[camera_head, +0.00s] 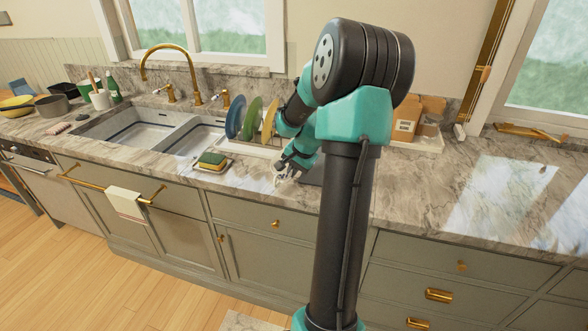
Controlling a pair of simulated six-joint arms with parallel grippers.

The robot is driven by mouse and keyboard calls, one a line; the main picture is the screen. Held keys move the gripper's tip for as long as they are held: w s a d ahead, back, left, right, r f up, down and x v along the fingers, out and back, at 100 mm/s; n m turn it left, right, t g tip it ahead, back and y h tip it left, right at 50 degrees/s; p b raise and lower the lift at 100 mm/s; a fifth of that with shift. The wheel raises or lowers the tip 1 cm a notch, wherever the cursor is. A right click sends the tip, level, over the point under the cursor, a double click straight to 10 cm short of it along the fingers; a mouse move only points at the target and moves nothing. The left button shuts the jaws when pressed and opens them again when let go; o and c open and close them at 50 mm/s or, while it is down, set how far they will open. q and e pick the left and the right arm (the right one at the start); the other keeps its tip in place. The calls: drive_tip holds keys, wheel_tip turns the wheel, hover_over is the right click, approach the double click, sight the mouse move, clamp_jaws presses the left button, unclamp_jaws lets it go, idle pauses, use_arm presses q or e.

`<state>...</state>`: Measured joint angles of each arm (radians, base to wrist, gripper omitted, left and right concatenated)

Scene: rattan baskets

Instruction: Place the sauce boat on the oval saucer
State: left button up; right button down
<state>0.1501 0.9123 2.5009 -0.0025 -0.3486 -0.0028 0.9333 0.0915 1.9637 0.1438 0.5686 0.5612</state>
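My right gripper (284,171) is low over the countertop, just right of the sponge tray and in front of the dish rack. Its fingers are small and pale here, so I cannot tell whether they are open or shut, or whether they hold anything. I cannot make out a sauce boat or an oval saucer. A dark grey object (312,178) shows partly beside the gripper; my large arm hides the rest, and I cannot tell what it is. My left gripper is not in view.
A dish rack with blue (236,117), green (252,118) and yellow (270,119) plates stands behind. A sponge (212,160) lies on a small tray left of the gripper. The double sink (140,132) is farther left. The right countertop (480,195) is clear.

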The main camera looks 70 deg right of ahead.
drive_tip(key=d, duration=0.1)
drive_tip(key=w+d, duration=0.1)
drive_tip(key=d, duration=0.1)
drive_tip(key=w+d, duration=0.1)
drive_tip(key=shift+d+f, duration=0.2)
drive_tip(key=shift+d, duration=0.2)
drive_tip(key=shift+w+d, duration=0.1)
drive_tip(key=shift+d, duration=0.25)
drive_tip(key=shift+f, duration=1.8)
drive_tip(key=shift+f, duration=0.1)
drive_tip(key=c, duration=1.3)
unclamp_jaws()
drive_tip(key=shift+c, duration=0.2)
drive_tip(key=v, duration=1.2)
